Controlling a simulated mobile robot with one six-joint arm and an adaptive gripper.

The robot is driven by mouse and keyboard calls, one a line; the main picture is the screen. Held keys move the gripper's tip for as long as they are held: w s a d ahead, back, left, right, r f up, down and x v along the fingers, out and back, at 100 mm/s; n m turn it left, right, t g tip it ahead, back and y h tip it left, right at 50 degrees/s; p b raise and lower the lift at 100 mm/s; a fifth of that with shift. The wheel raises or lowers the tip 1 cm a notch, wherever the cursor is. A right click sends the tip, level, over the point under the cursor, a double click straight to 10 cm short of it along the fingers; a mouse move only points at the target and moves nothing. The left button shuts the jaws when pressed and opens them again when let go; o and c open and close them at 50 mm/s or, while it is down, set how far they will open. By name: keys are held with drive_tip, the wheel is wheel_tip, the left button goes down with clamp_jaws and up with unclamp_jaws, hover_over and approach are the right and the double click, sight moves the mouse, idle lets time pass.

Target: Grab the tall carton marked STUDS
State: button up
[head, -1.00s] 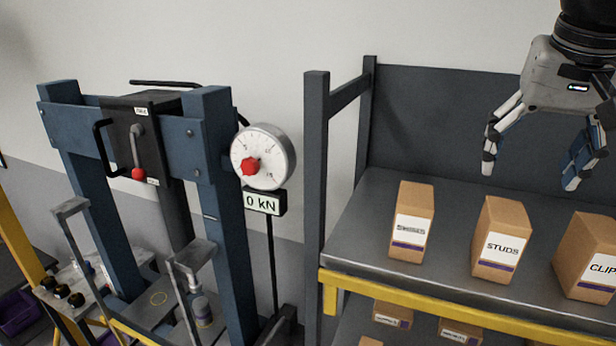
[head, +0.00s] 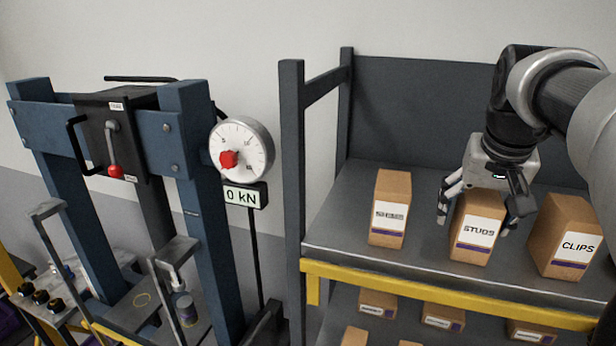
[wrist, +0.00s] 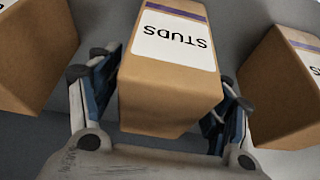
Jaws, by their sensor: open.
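The tall brown carton marked STUDS (head: 477,230) stands upright on the upper shelf, in the middle of a row of cartons. It has a white label with a purple band. In the wrist view the STUDS carton (wrist: 170,75) lies between the two fingers, with a finger on each side. My gripper (head: 472,205) is over and behind the carton in the head view, its fingers reaching down past its sides. In the wrist view my gripper (wrist: 160,100) is open, with a visible gap at the right finger; contact at the left finger is unclear.
A carton with an unclear label (head: 390,210) stands left, and the CLIPS carton (head: 566,238) stands close on the right. The shelf (head: 340,225) has a yellow front rail (head: 400,281). More cartons (head: 443,317) sit below. A blue press (head: 170,140) with a gauge stands left.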

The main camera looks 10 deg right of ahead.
drive_tip(key=shift+w+d+f, duration=0.15)
drive_tip(key=shift+f, duration=0.35)
drive_tip(key=shift+r, duration=0.1)
drive_tip(key=c, duration=1.3)
